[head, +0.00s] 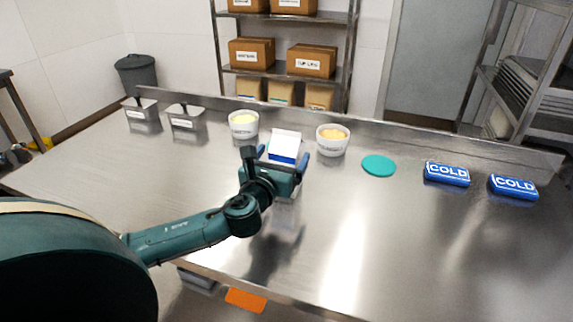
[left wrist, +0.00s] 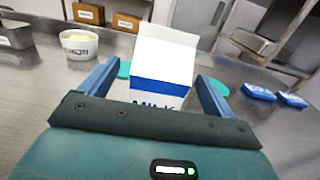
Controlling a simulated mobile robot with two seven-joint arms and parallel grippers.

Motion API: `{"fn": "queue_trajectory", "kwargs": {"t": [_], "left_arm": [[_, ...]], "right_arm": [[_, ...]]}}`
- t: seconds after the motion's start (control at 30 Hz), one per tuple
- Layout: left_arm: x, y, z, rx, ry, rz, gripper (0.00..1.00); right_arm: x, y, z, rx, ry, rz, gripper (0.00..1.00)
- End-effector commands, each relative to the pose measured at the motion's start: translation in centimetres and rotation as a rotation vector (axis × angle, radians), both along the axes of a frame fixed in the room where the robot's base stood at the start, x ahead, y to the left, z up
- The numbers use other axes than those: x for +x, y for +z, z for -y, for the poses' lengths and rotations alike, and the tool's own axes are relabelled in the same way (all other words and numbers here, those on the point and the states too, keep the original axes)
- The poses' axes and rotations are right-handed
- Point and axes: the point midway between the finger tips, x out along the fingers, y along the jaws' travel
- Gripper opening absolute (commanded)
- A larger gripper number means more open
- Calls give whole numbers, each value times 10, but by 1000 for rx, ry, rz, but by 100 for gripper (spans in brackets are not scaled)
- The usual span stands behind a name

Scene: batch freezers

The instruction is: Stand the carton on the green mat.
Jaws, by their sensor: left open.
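The carton (head: 285,141), white with a blue band, stands upright on the steel table; the left wrist view shows it (left wrist: 162,65) with "MILK" lettering partly cut off. My left gripper (head: 284,156) is open, with one blue finger on each side of the carton's lower part. My right gripper is out of view.
Two metal pans (head: 187,124) are at the back left. Two blue COLD packs (head: 447,174) lie right of the mat. The table's front right is clear.

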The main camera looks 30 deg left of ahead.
Motion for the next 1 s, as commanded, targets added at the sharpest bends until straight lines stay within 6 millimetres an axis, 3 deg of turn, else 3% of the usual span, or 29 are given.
{"fn": "queue_trajectory", "kwargs": {"t": [0.4, 0.7, 1.0], "left_arm": [[48, 2, -11, -3, 1, 1, 89], [53, 1, -12, -2, 0, -1, 89], [53, 1, -12, -2, 0, -1, 65]], "right_arm": [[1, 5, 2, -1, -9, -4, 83], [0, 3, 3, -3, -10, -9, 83], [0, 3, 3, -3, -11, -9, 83]]}}
